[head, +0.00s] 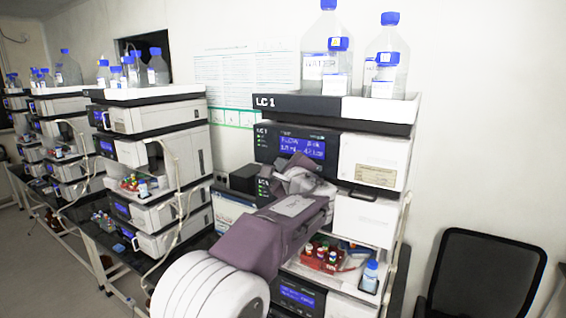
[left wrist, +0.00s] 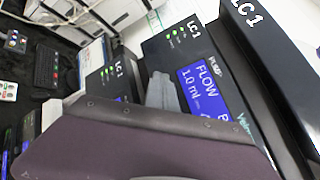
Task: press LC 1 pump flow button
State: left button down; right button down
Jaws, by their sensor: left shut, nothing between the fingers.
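The LC 1 stack stands at centre right in the head view, with a black top tray front (head: 290,104) lettered "LC 1". Below it is the dark pump panel (head: 268,142) with a lit blue display (head: 302,148). In the left wrist view the display (left wrist: 203,88) reads "FLOW 1.0 ml". My left gripper (head: 300,162) is shut and empty, just in front of the lower part of the panel; its grey fingers (left wrist: 160,92) show beside the display. I cannot tell if they touch the panel. The flow button cannot be made out; my gripper and arm hide part of the panel.
Bottles (head: 325,55) stand on the top tray. A red vial rack (head: 320,257) and a blue-capped bottle (head: 370,276) sit lower in the stack. Similar stacks (head: 155,150) stand to the left. A black chair (head: 485,275) is at right.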

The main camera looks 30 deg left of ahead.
dwell(0.3)
pick_arm(q)
jog(key=shift+s+b, duration=0.6)
jog(key=shift+s, duration=0.2)
jog(key=shift+a, duration=0.1)
jog(key=s+b, duration=0.2)
jog(key=s, duration=0.3)
jog(key=shift+a+b, duration=0.2)
jog(key=shift+b, duration=0.1)
